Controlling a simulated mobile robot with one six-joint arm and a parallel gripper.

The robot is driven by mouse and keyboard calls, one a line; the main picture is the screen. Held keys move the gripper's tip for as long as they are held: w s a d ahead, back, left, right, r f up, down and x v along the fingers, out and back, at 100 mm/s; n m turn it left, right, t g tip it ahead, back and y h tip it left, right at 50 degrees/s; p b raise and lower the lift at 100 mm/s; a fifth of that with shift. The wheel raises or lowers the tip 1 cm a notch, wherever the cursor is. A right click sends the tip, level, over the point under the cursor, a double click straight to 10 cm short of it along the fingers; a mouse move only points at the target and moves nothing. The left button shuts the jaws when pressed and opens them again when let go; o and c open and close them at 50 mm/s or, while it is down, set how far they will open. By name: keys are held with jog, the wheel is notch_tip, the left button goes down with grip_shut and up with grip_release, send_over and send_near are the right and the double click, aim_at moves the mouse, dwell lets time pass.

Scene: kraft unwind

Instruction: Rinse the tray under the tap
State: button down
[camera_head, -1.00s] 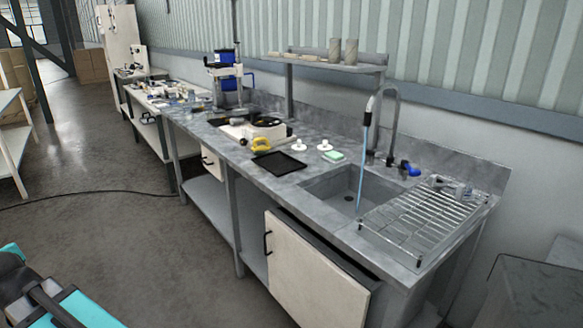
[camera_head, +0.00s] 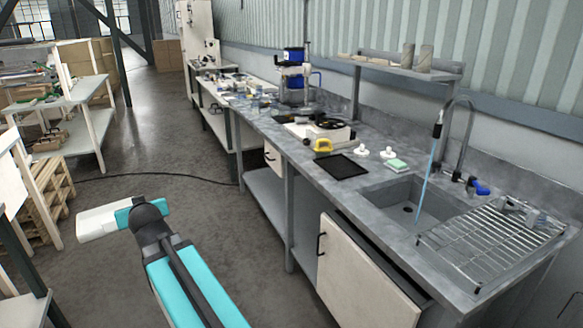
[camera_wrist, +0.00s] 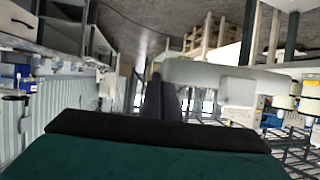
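The tray (camera_head: 342,167) is black, flat and rectangular. It lies on the grey counter left of the sink (camera_head: 437,204) in the head view, with nothing touching it from my side. The curved tap (camera_head: 466,128) stands behind the sink, and a thin blue stream of water (camera_head: 426,178) falls into the basin. My arm shows at the lower left, in front of the counter and well apart from the tray. My fingertips are not clear in the head view. In the wrist view, dark narrow shapes stand beyond a black edge; whether they are open or shut fingers is unclear.
A green-and-white sponge (camera_head: 397,165), white round pieces and a yellow-handled item (camera_head: 322,146) lie near the tray. A wire rack (camera_head: 495,243) sits right of the sink. A cabinet door (camera_head: 355,275) is below. Shelves and a pallet (camera_head: 38,190) stand left; a cable crosses the open floor.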

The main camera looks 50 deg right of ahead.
jog(key=s+d+r+m+g+h+p, duration=0.1)
jog(key=s+d+m+g+h+p, duration=0.15)
jog(key=s+d, duration=0.85)
jog(key=s+d+m+g+h+p, duration=0.2)
jog(key=s+d+m+g+h, duration=0.3)
jog(key=d, duration=0.9)
jog(key=s+d+r+m+h+p, duration=0.1)
jog(key=s+d+m+p, duration=0.1)
jog(key=s+d, duration=0.95)
jog(key=s+d+r+m+g+p, duration=0.1)
jog(key=s+d+m+g+p, duration=0.1)
jog(key=s, duration=1.2)
jog(key=s+d+r+m+g+p, duration=0.2)
jog(key=s+d+m+g, duration=0.3)
jog(key=s, duration=0.9)
jog(key=s+d+r+m+g+y+p, duration=0.1)
jog(key=s+d+g, duration=0.4)
jog(key=s, duration=0.8)
jog(key=d+r+m+p, duration=0.1)
jog(key=d+m, duration=0.1)
jog(key=d, duration=0.1)
jog(key=shift+s+d, duration=0.2)
jog(key=shift+s, duration=0.2)
jog(key=shift+d+f+m, duration=0.1)
jog(key=shift+d+m, duration=0.05)
jog(key=shift+m, duration=0.1)
